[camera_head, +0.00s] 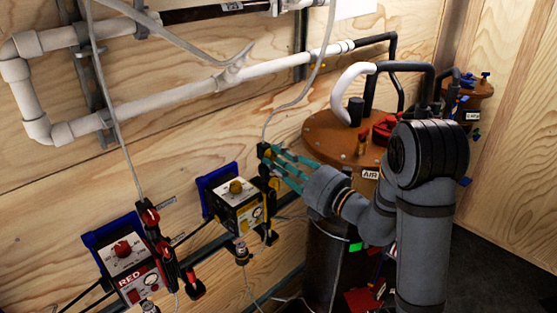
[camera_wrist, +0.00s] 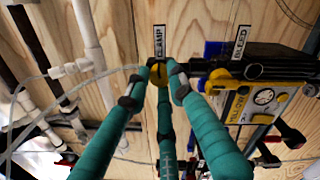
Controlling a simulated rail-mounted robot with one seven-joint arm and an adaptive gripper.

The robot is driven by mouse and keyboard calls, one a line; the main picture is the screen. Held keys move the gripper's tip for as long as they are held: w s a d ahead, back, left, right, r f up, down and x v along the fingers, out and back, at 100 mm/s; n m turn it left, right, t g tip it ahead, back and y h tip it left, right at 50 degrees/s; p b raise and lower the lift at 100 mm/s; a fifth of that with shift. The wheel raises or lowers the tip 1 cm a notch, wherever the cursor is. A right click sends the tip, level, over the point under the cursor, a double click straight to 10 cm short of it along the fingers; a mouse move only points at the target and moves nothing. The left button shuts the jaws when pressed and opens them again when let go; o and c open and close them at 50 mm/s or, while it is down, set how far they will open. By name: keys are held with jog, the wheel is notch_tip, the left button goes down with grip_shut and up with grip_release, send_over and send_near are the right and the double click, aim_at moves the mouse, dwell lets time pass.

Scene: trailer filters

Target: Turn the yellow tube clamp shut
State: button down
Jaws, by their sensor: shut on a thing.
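The yellow tube clamp (camera_wrist: 157,73) shows in the wrist view as a small yellow knob under a CLAMP label (camera_wrist: 158,41). My gripper (camera_wrist: 159,80) has three teal fingers. Their dark tips are closed around the clamp and hide much of it. In the head view my gripper (camera_head: 271,158) reaches in from the right to the thin tube above the yellow control box (camera_head: 238,211). The box, marked YELLOW, also shows at the right of the wrist view (camera_wrist: 262,98). The clamp's exact turn angle cannot be told.
A red control box (camera_head: 131,272) with red clamps (camera_head: 152,217) is at the lower left on the plywood wall. White pipes (camera_head: 185,97) run above. A brown-topped drum (camera_head: 325,133) stands close beside my arm. Thin tubes hang near my fingers.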

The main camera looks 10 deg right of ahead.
jog(key=shift+r+m, duration=0.1)
jog(key=shift+m, duration=0.2)
dwell(0.4)
jog(key=c, duration=1.5)
grip_release()
jog(key=shift+s+d, duration=0.1)
jog(key=shift+d, duration=0.05)
jog(key=shift+v, duration=0.95)
jog(key=v, duration=1)
jog(key=shift+x, duration=6.1)
jog(key=shift+s, duration=0.1)
